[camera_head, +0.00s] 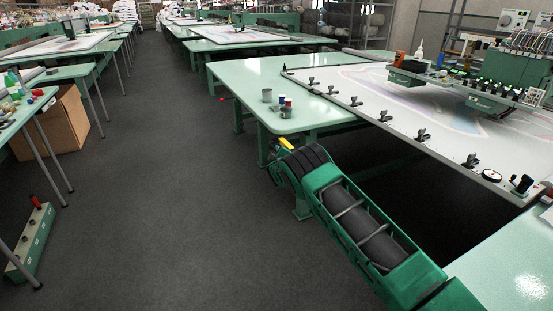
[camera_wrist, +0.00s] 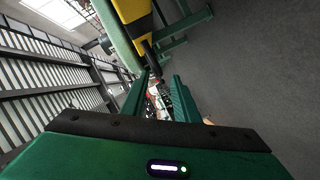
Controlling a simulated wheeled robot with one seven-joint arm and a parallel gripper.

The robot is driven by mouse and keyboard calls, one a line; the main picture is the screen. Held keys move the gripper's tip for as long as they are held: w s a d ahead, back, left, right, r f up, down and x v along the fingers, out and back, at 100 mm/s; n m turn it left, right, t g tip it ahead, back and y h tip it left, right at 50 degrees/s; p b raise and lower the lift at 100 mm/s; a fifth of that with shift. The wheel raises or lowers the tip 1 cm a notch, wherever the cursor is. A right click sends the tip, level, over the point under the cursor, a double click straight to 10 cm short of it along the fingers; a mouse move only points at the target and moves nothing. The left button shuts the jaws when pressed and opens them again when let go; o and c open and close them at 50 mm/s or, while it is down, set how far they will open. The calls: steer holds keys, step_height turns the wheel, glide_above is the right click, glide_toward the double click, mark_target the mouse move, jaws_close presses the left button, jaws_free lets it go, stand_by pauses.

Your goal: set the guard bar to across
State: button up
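A yellow bar with a black end, which looks like the guard bar (camera_wrist: 134,12), shows at the top of the wrist view, beside a pale green table edge. Its dark end points down toward the gap between my fingertips; I cannot tell whether it touches them. A small yellow piece, perhaps the same bar, shows in the head view (camera_head: 287,144) just beyond the far end of my arm. My gripper (camera_wrist: 160,85) shows two fingers standing apart with open space between them. In the head view my gripper is hidden behind my arm, and most of the bar is hidden too.
A green table (camera_head: 240,80) carries a grey mug (camera_head: 267,95) and small bottles near its corner. Dark floor (camera_head: 150,190) is clear left; a cardboard box (camera_head: 55,125) stands farther left.

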steer(key=shift+v, duration=1.95)
steer(key=shift+d, duration=0.15)
